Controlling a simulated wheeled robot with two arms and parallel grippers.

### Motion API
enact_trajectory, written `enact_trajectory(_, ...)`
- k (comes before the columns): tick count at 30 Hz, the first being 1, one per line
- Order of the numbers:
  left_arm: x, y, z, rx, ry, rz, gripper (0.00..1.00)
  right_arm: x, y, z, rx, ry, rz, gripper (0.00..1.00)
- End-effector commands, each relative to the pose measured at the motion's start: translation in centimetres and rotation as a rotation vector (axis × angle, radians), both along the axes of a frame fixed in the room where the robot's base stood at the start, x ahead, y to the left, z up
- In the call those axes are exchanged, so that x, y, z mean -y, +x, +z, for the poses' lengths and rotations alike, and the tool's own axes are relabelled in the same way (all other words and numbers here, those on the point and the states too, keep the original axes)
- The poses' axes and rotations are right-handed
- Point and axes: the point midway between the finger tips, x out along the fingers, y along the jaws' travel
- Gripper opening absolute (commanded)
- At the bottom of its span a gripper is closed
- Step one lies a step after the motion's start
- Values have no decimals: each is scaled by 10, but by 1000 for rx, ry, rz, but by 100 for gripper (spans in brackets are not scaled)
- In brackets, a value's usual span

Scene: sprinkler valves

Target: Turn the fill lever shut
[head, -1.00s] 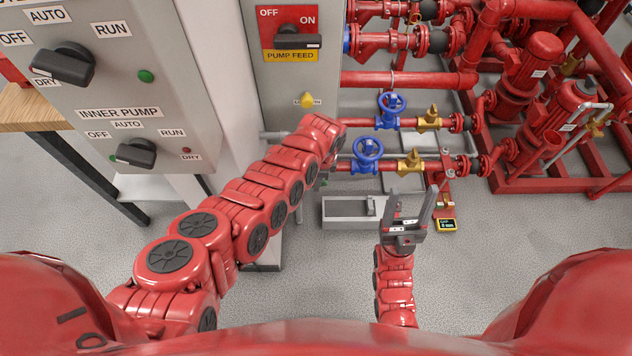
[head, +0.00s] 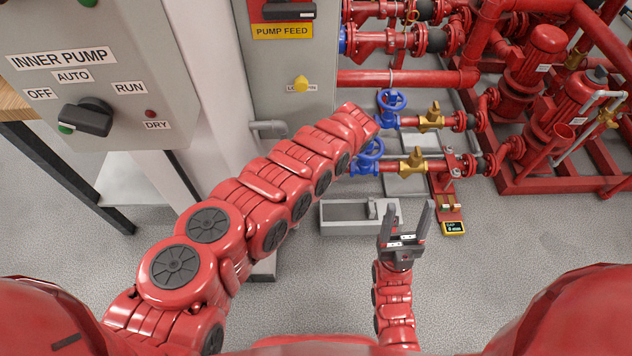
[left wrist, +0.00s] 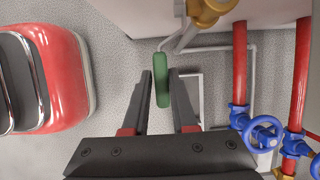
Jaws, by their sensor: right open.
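In the left wrist view a green lever handle (left wrist: 161,80) hangs from a brass valve (left wrist: 207,10) at the top. My left gripper (left wrist: 161,72) is open, with one finger on each side of the green handle as seen from the wrist; I cannot tell whether either finger touches it. In the head view the left gripper and the green handle are hidden behind my left forearm. My right gripper (head: 407,212) is open and empty above the floor, in front of a grey tray.
Blue handwheels (head: 391,101) and brass valves (head: 431,117) sit on red pipes at the centre right. The grey tray (head: 335,228) lies on the floor. A grey control panel (head: 100,30) stands at the left.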

Motion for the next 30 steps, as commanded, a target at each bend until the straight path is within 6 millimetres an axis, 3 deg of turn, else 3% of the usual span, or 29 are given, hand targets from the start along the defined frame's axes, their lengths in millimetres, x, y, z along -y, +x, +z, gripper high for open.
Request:
enact_trajectory(1,0,0,-1,0,0,-1,36,0,0,0,0,0,0,62)
enact_trajectory(3,0,0,0,1,0,0,48,0,0,0,0,0,0,62)
enact_trajectory(4,0,0,0,1,0,0,50,0,0,0,0,0,0,62)
enact_trajectory(16,4,3,11,6,-2,-1,50,0,0,2,0,0,0,62)
enact_trajectory(30,48,2,115,6,-3,-4,50,0,0,14,0,0,0,62)
